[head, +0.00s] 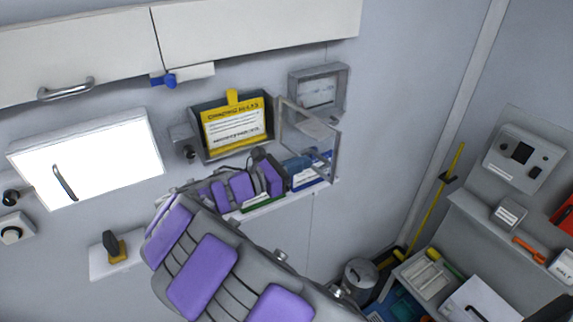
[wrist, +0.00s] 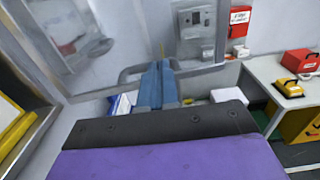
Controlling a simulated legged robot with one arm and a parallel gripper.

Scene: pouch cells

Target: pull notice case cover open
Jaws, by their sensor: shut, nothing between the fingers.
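The notice case (head: 197,122) is a dark, shallow wall box holding a yellow-bordered notice (head: 235,128). Its clear, grey-framed cover (head: 336,160) stands swung out from the case's right side, so the notice is uncovered. In the wrist view, the yellow notice edge (wrist: 22,130) shows at the left. My gripper (head: 303,163) is at the lower part of the cover, its blue fingers shut and empty. In the wrist view the fingers (wrist: 160,68) point ahead, close to the grey frame; I cannot tell whether they touch it.
A small clear-fronted box (head: 318,88) hangs right of the case. Overhead cabinets (head: 255,30) run above, and a white panel with a handle (head: 95,155) is at left. A narrow shelf (head: 270,205) lies below my gripper. A cluttered bench (head: 480,215) stands at right.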

